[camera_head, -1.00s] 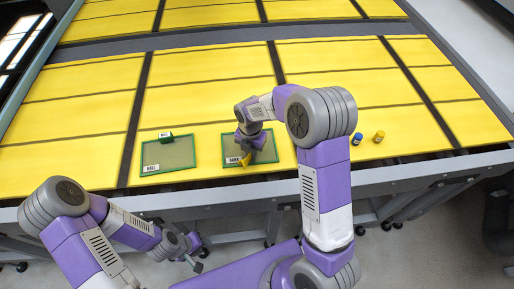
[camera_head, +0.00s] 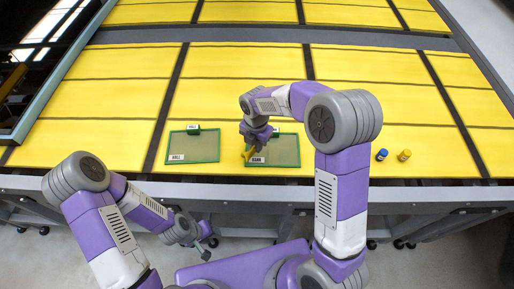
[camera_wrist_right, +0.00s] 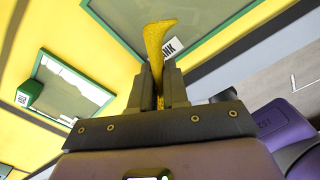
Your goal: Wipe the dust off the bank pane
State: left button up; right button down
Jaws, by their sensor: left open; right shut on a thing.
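The bank pane (camera_head: 285,152) is a grey, green-rimmed rectangle on the yellow table, with a white BANK label (camera_head: 258,160) at its near left corner. My right gripper (camera_head: 250,147) is shut on a yellow cloth-like piece (camera_wrist_right: 157,42). It holds the piece at the pane's left edge, beside the label; I cannot tell whether it touches the glass. In the right wrist view the pane (camera_wrist_right: 185,12) lies beyond the yellow piece. Dust is too fine to make out. My left gripper (camera_head: 207,249) is open and empty, low in front of the table edge.
A similar pane labelled HALL (camera_head: 195,149) lies to the left, with a green block (camera_head: 193,129) at its far edge. A blue jar (camera_head: 382,155) and a yellow jar (camera_head: 404,155) stand to the right. Dark bars divide the yellow table top.

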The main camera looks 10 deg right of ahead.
jog(key=shift+r+p, duration=1.7)
jog(key=shift+r, duration=1.2)
jog(key=shift+d+f, duration=0.1)
jog(key=s+d+f, duration=0.1)
jog(key=d+f, duration=0.2)
jog(key=d, duration=0.7)
jog(key=s+d+f, duration=0.2)
jog(key=d+f, duration=0.1)
jog(key=d, duration=0.6)
jog(key=s+d+f, duration=0.2)
jog(key=d+f, duration=0.1)
jog(key=d, duration=0.7)
jog(key=shift+s+d, duration=0.15)
jog(key=shift+d, duration=0.15)
grip_release()
